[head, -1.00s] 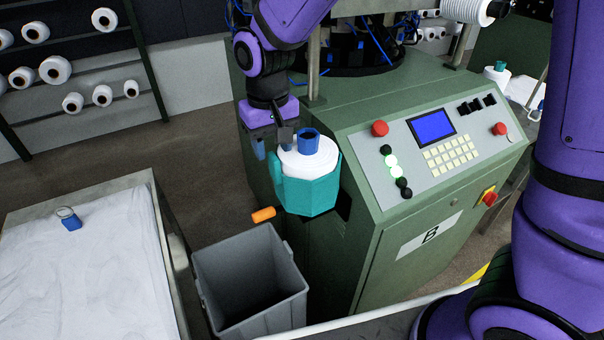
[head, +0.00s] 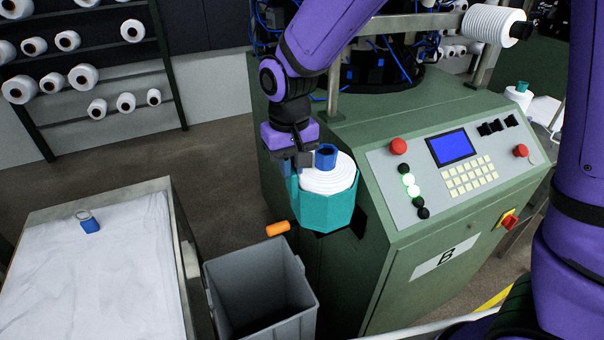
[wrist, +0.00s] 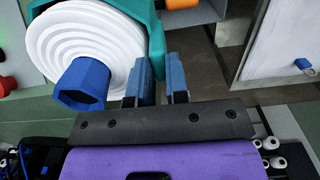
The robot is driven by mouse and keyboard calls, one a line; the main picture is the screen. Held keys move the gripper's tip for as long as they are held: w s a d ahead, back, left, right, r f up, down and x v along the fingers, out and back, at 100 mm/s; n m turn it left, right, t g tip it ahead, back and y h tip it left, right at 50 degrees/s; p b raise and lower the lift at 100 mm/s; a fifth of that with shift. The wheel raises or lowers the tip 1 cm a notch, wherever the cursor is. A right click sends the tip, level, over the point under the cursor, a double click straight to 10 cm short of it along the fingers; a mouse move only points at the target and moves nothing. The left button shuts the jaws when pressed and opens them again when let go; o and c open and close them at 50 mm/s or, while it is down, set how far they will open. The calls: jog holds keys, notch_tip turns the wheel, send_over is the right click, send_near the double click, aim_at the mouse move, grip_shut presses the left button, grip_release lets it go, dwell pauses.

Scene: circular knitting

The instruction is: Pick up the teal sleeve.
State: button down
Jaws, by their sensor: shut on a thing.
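The teal sleeve (head: 325,211) is a faceted holder on the front left of the green machine. A white yarn cone (head: 330,176) with a blue core (head: 326,156) sits inside it. My gripper (head: 293,175) is at the sleeve's left edge, pointing down, with its fingers on the raised teal wall. In the wrist view, the gripper's two blue-grey fingers (wrist: 157,62) stand on either side of the teal sleeve wall (wrist: 155,38), close beside the cone and the blue core (wrist: 82,84). The fingertips are partly hidden against the teal.
A grey bin (head: 262,290) stands below and left of the sleeve, near an orange handle (head: 278,229). The green machine's control panel (head: 450,165) is at right. A cloth-lined cart (head: 100,275) holding a small blue tag (head: 90,226) is at left. Yarn shelves stand behind.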

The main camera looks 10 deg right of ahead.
notch_tip(320, 180, up, 21)
dwell(1.1)
jog(key=shift+r, duration=1.65)
jog(key=shift+r, duration=1.35)
